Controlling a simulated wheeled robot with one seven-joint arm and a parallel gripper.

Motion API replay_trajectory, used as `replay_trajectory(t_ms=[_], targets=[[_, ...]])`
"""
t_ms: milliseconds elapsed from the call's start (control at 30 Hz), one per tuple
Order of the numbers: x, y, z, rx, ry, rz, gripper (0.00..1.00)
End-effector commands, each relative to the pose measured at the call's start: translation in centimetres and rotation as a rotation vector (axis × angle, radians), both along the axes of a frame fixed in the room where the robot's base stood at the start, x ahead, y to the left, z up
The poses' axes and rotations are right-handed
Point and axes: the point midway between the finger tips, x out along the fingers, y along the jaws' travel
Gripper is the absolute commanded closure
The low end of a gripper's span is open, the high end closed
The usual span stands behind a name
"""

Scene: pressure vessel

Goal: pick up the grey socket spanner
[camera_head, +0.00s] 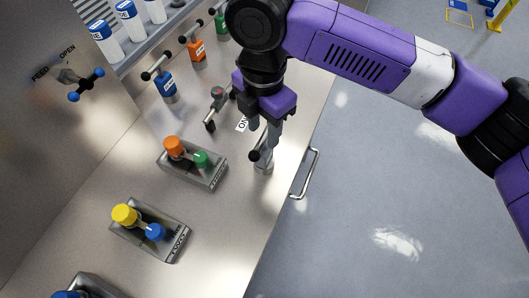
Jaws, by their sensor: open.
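The grey socket spanner (263,168) appears to stand upright on the steel bench, near its right edge. Its grey body and one black ball end of its cross handle show; its upper part is partly hidden by my gripper. My gripper (264,139) points down just above the spanner, with its fingers at the level of the handle. The jaws are open. I cannot tell whether a finger touches the handle.
Blue (168,86) and orange (197,50) spanners stand at the back left. A metal lever (217,100) with black ends is left of my gripper. A block with orange and green caps (193,170) lies nearer. A bench-side rail handle (309,174) is to the right.

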Motion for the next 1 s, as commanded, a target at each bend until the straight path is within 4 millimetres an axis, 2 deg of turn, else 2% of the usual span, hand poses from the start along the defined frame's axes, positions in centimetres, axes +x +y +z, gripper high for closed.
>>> replay_trajectory(t_ms=[233,533,567,767,1000], targets=[[0.1,-0.1,-3.2,0.001,0.001,0.000,0.57],[0.1,-0.1,-3.9,0.002,-0.001,0.000,0.57],[0.1,-0.1,-3.9,0.002,-0.001,0.000,0.59],[0.1,-0.1,-3.9,0.002,-0.001,0.000,0.99],[0.1,-0.1,-3.9,0.003,-0.001,0.000,1.00]])
